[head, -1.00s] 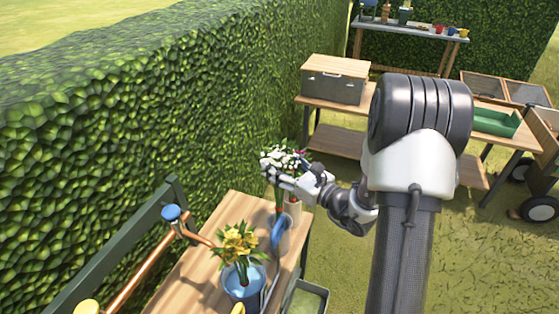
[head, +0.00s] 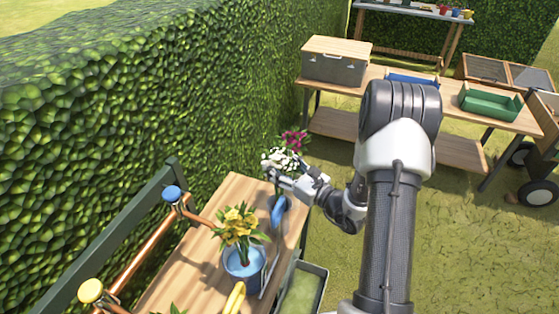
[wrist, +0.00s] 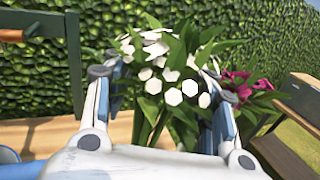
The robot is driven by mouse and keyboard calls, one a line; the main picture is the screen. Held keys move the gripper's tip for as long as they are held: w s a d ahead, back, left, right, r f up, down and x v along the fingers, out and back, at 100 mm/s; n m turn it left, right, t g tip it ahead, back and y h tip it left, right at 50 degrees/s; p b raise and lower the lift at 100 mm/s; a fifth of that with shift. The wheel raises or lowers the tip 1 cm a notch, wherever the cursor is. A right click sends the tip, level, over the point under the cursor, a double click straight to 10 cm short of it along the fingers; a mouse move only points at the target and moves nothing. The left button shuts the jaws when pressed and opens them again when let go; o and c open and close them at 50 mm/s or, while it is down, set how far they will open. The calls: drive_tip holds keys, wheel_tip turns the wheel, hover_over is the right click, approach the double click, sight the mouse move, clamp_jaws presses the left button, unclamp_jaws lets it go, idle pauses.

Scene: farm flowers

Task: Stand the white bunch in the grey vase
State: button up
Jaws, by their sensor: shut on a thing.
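The white bunch (head: 278,160), white blooms with green leaves, is held above the far end of the near wooden bench. My gripper (head: 286,180) is shut on its stems. In the wrist view the white bunch (wrist: 172,68) stands roughly upright between the fingers of my gripper (wrist: 165,120), its stems running down behind the palm. A grey vessel (head: 286,205) with a blue curved part beside it shows just below my gripper. I cannot tell for sure that it is the grey vase, and its mouth is hidden. The lower ends of the stems are hidden too.
A pink bunch (head: 294,141) is close behind the white one, at its right in the wrist view (wrist: 240,84). A blue bucket (head: 243,268) with yellow flowers (head: 239,226) stands nearer on the bench (head: 195,265). A hedge (head: 150,110) rises at left.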

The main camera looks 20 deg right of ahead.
idle(0.3)
drive_tip(key=o, duration=1.7)
drive_tip(key=shift+f, duration=0.1)
drive_tip(key=v, duration=1.2)
